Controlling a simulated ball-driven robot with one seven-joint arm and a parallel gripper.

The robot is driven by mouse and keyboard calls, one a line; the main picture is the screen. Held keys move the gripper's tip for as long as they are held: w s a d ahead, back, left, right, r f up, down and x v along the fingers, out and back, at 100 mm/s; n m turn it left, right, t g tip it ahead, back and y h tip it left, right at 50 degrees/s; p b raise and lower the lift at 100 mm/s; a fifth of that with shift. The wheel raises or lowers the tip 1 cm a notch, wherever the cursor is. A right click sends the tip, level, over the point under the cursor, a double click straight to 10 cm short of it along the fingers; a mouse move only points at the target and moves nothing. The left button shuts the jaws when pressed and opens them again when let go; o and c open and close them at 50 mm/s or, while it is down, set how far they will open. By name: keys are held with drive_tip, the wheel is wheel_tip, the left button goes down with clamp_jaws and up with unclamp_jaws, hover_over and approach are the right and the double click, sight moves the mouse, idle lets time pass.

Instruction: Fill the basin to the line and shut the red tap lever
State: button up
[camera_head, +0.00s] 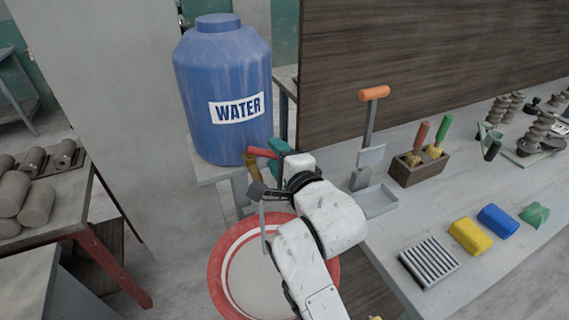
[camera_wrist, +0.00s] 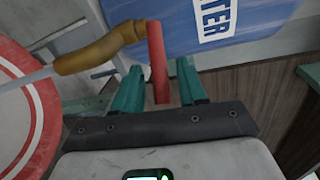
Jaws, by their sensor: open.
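The blue water barrel (camera_head: 222,75) stands on a small table, with a brass tap (camera_head: 251,163) low on its front. The red tap lever (camera_head: 262,153) sticks out to the right of the tap. My gripper (camera_head: 279,148) is at the lever's end, with its green fingers apart. In the wrist view the red lever (camera_wrist: 157,58) lies between the open fingers (camera_wrist: 159,88), with gaps on both sides. A pale stream (camera_wrist: 25,80) leaves the tap's spout toward the basin. The red-rimmed basin (camera_head: 218,262) is below, partly hidden by my arm. A thin red ring shows inside it around greyish contents.
A table with clay rolls (camera_head: 38,200) stands at left. Floor between is clear.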

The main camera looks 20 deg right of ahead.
drive_tip(key=s+r+b, duration=0.1)
drive_tip(key=s+b, duration=0.1)
drive_tip(key=s, duration=0.8)
drive_tip(key=shift+s+r, duration=0.2)
drive_tip(key=shift+c, duration=0.4)
idle(1.4)
